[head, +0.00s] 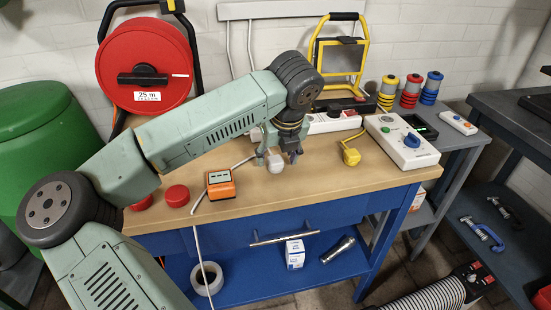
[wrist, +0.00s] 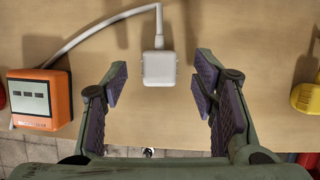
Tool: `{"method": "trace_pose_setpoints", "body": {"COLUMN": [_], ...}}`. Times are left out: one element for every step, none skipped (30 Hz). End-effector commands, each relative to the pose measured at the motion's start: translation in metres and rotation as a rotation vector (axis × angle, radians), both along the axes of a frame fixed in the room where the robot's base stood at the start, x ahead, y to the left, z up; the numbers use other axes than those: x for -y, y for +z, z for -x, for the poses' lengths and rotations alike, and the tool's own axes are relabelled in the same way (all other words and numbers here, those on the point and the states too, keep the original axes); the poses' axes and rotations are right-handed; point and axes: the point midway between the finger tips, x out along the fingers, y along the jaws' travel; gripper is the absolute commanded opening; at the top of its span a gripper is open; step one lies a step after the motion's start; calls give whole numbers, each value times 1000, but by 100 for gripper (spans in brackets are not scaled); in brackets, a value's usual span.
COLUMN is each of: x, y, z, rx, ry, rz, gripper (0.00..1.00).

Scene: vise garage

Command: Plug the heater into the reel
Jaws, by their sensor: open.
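The red cable reel (head: 143,62), marked 25 m, stands at the back left in the head view. A white plug (head: 276,163) with a white cable lies on the wooden bench, below my gripper (head: 278,157). In the wrist view the white plug (wrist: 159,68) lies between and slightly beyond the fingertips of my gripper (wrist: 160,90), which is open and empty. The plug touches neither finger. Its cable leads up and left, past an orange meter (wrist: 39,100). I cannot tell which thing is the heater. The reel's sockets are not clearly visible.
The orange meter (head: 221,184) and red pucks (head: 177,196) lie left of my gripper. A yellow plug (head: 351,156), a white power strip (head: 333,122) and a white control box (head: 402,141) are to the right. A yellow work lamp (head: 338,55) stands behind.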

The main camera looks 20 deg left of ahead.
Motion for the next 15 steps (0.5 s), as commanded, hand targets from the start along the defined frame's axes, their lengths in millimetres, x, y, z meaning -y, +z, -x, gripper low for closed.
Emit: {"method": "trace_pose_setpoints", "body": {"x": [-1, -2, -3, -3, -3, -3, -3, -3, -3, -3, -3, -3, -3, -3, -3], "y": [-4, -7, -9, -11, -12, -13, -13, -13, -13, -13, -13, -13, -13, -13, -13], "z": [-1, -2, -3, -3, -3, -3, -3, -3, -3, -3, -3, -3, -3, -3, -3], "rx": [-2, -1, 0, 0, -1, -1, 0, 0, 0, 0, 0, 0, 0, 0, 0], "ry": [1, 0, 0, 0, 0, 0, 0, 0, 0, 0, 0, 0, 0, 0, 0], "rz": [3, 2, 1, 1, 1, 1, 0, 0, 0, 0, 0, 0, 0, 0, 0], "gripper": [53, 53, 53, 53, 53, 53, 53, 53, 53, 53, 53, 53, 53, 53, 51]}}
